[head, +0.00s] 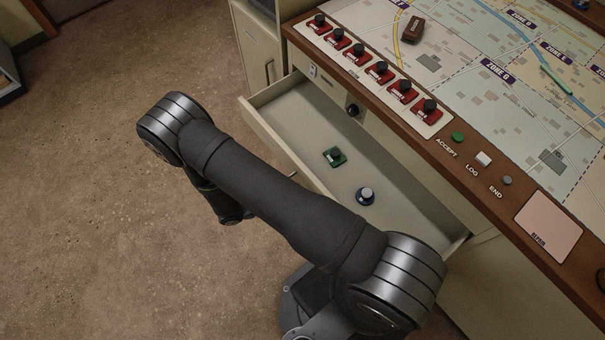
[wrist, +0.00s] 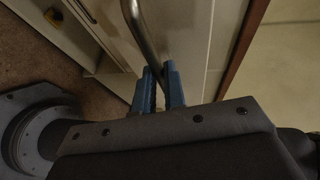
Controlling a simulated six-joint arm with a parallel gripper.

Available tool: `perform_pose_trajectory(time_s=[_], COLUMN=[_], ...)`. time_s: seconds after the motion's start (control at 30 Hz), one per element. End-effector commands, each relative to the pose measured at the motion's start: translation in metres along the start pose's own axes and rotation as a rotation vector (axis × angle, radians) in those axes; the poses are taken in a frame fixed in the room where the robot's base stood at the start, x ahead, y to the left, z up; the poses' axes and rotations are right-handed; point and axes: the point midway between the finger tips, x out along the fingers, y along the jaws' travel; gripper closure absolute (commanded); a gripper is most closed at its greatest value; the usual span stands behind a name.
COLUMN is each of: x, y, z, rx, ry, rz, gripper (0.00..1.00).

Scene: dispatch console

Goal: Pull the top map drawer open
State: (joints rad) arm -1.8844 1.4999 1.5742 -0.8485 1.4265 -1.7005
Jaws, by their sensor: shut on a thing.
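The top map drawer (head: 268,133) stands well open under the console top in the head view, its pale interior showing. Its front runs diagonally behind my arm, which hides part of it. A metal bar handle (wrist: 143,32) curves down between the blue fingers of my gripper (wrist: 160,75) in the wrist view. The fingers are shut on it. My gripper is hidden behind my arm in the head view.
The console top has a brown edge, a row of red pieces with black knobs (head: 379,71), a zone map (head: 480,60) and a brown block (head: 413,29). A cabinet with its own handle (head: 262,60) stands at the back. Bare floor (head: 80,190) lies left.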

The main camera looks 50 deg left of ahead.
Motion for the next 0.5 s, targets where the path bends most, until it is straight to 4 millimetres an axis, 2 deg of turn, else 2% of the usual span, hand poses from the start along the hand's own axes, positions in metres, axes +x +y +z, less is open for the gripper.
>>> perform_pose_trajectory(time_s=[0.27,0.3,0.37,0.5], x=[-0.0005,-0.0005,-0.0004,-0.0002], y=[0.0004,0.0004,0.0003,0.0001], z=[0.0008,0.0008,0.0008,0.0006], rx=[0.001,0.001,0.001,0.001], ry=[-0.001,-0.001,-0.001,-0.001], rz=[0.002,0.002,0.002,0.001], gripper=[1.00,0.81,0.70,0.68])
